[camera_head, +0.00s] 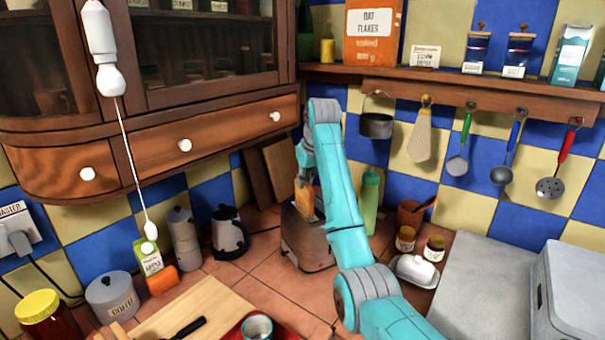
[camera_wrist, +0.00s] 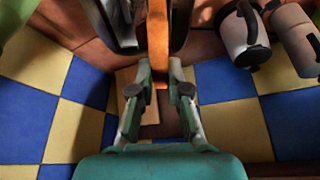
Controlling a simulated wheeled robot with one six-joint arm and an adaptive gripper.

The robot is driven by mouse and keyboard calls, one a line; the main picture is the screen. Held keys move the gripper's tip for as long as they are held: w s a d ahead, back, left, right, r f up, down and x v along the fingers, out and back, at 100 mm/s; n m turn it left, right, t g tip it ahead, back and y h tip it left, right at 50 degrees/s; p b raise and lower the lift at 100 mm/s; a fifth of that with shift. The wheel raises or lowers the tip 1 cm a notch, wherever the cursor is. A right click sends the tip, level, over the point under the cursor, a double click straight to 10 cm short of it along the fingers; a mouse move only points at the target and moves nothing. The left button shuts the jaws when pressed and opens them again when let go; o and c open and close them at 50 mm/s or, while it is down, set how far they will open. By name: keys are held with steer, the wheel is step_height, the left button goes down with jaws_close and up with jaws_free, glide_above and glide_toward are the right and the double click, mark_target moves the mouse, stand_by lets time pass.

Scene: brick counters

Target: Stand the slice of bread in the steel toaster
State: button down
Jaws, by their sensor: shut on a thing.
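The steel toaster (camera_head: 306,246) stands on the tiled counter near the back corner, left of my arm in the head view. The slice of bread (camera_head: 304,198) is upright at the toaster's top. My gripper (camera_wrist: 160,72) is shut on the slice, which shows edge-on as an orange-brown strip (camera_wrist: 158,32) between the fingertips in the wrist view. Grey metal parts of the toaster (camera_wrist: 191,18) lie on both sides of the slice there. How deep its lower edge sits in the slot is hard to tell. In the head view my arm partly covers the gripper and toaster's right side.
A black-and-steel kettle (camera_head: 229,233) and moka pot (camera_head: 184,238) stand left of the toaster. A green bottle (camera_head: 370,200) stands close on the right. Wooden boards (camera_head: 279,172) lean behind. A hanging pot (camera_head: 376,125) is right of my arm. Bare tiles lie before the toaster.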

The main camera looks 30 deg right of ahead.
mark_target(305, 192)
steer(key=shift+d+f, duration=0.1)
steer(key=shift+f, duration=2)
